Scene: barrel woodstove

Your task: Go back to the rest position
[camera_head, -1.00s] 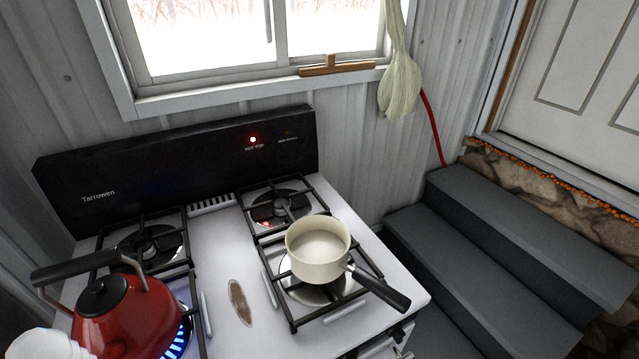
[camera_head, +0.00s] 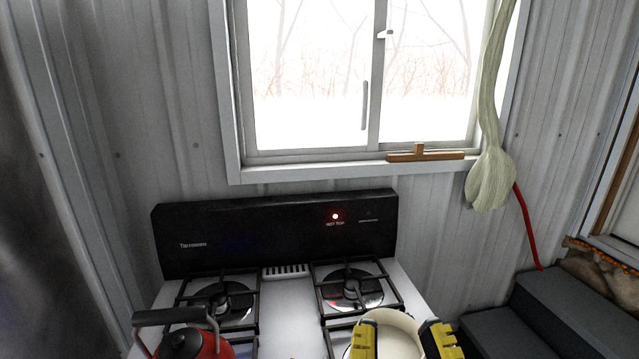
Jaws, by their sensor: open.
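My gripper (camera_head: 402,340) shows at the bottom edge, right of centre, as two yellow and black fingers set apart. It is open, with nothing seen held between the fingers. The cream pot (camera_head: 398,322) is on the front right of the stove, partly behind the fingers and cut off by the bottom edge. I cannot tell whether the fingers touch the pot. Its handle is out of view.
A white stove (camera_head: 285,310) with a black back panel (camera_head: 270,235) stands below a window (camera_head: 350,80). A red kettle (camera_head: 195,345) is at the front left. Grey steps (camera_head: 570,310) are at the right. A pale cloth (camera_head: 492,150) hangs by the window.

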